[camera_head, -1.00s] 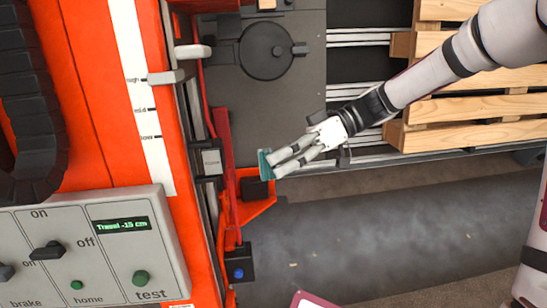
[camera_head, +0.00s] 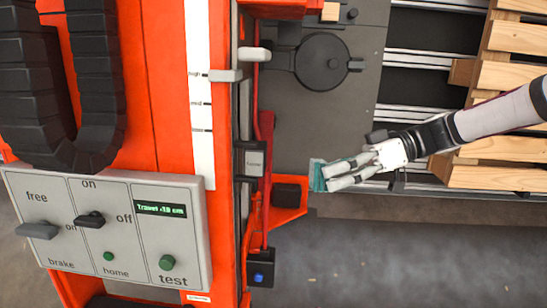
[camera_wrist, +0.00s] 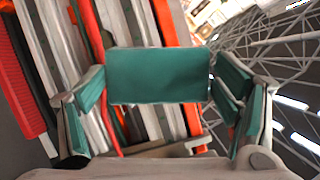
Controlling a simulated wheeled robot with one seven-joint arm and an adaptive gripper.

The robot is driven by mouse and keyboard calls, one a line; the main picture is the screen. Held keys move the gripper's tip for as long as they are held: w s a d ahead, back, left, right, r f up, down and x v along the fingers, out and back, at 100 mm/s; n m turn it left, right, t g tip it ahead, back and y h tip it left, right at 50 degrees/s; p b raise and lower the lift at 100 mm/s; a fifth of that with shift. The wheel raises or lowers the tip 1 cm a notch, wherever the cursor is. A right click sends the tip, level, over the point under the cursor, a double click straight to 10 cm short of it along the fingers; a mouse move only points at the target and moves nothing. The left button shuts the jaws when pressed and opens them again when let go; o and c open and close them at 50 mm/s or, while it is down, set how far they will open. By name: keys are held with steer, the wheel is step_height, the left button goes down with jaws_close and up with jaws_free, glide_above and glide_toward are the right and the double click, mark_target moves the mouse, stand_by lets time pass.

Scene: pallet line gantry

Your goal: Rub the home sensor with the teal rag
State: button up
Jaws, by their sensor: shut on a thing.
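The teal rag (camera_head: 317,176) is held at the tips of my gripper (camera_head: 330,176). In the wrist view the rag (camera_wrist: 160,75) spans flat between the fingers, with teal cloth also along the finger insides. The wrist view does not show the sensor clearly behind the rag.
An orange bracket with a dark block (camera_head: 287,195) juts out below and left of the rag. A control panel (camera_head: 110,230) with knobs and a travel display is at lower left. Wooden pallets (camera_head: 515,75) are at right. A grey plate with a round disc (camera_head: 322,62) lies above.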

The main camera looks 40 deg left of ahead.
steer(key=s+a+f+b, duration=0.1)
steer(key=s+a, duration=0.2)
steer(key=a, duration=0.3)
steer(key=shift+s+f, duration=0.15)
steer(key=shift+s, duration=0.2)
steer(key=shift+s+a+b, duration=0.4)
steer(key=shift+s+a, duration=0.2)
steer(key=shift+a, duration=0.3)
stand_by(1.2)
steer(key=shift+w, duration=0.1)
steer(key=w+a, duration=0.1)
steer(key=w+a+b, duration=0.1)
steer(key=w, duration=0.1)
steer(key=shift+w, duration=0.15)
